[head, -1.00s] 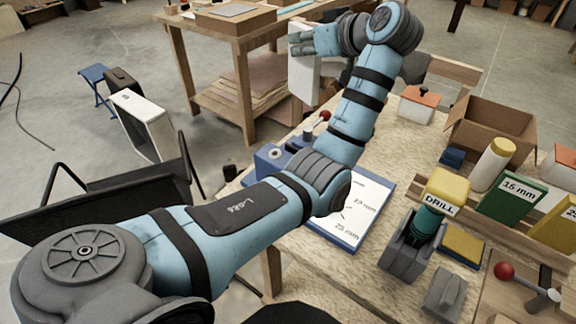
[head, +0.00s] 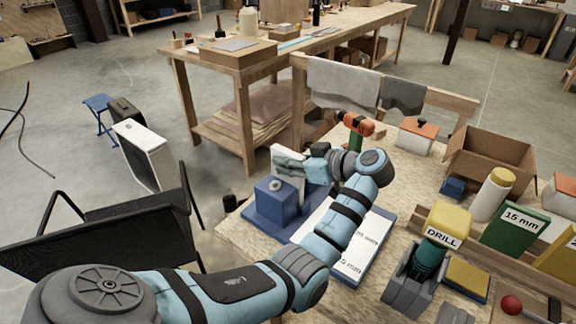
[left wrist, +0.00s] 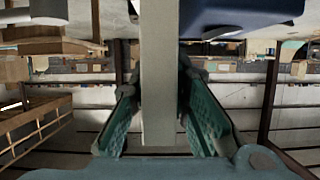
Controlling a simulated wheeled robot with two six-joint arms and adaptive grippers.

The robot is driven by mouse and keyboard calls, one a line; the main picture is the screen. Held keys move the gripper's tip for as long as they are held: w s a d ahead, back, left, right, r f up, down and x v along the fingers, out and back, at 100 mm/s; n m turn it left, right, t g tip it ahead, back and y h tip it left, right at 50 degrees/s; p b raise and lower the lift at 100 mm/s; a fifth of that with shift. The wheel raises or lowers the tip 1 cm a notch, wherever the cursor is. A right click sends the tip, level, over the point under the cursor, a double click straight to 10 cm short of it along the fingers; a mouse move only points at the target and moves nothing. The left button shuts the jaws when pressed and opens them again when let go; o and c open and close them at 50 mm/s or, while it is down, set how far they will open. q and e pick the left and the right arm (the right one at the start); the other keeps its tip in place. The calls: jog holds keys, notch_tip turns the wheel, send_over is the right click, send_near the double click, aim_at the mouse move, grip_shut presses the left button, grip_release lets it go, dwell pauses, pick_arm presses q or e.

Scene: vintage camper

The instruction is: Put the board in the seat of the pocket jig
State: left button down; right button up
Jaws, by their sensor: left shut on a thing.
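The blue pocket jig (head: 262,222) sits on the near left part of the bench, with a blue block (head: 272,196) that carries a round grey fitting. My left gripper (head: 290,165) is at the jig, just above and behind that block. It is shut on the pale, flat board (left wrist: 160,80), which stands between the two green finger pads in the left wrist view (left wrist: 162,118). Blue jig body (left wrist: 240,14) shows beside the board there. In the head view the fingers and block hide most of the board, so I cannot tell whether it touches the seat. My right gripper is out of view.
A sheet with mm markings (head: 370,262) lies right of the jig, under my left arm. A yellow-topped drill (head: 440,228), a cardboard box (head: 488,160) and a green 15 mm box (head: 514,226) stand to the right. An orange tool (head: 355,124) stands behind my gripper.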

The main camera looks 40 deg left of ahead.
pick_arm(q)
jog(key=shift+f, duration=0.6)
jog(key=c, duration=1.5)
grip_release()
jog(key=shift+c, duration=0.2)
jog(key=b+v, duration=0.1)
jog(key=v, duration=0.6)
jog(key=shift+d+r, duration=0.25)
jog(key=shift+r, duration=0.05)
jog(key=shift+a, duration=0.1)
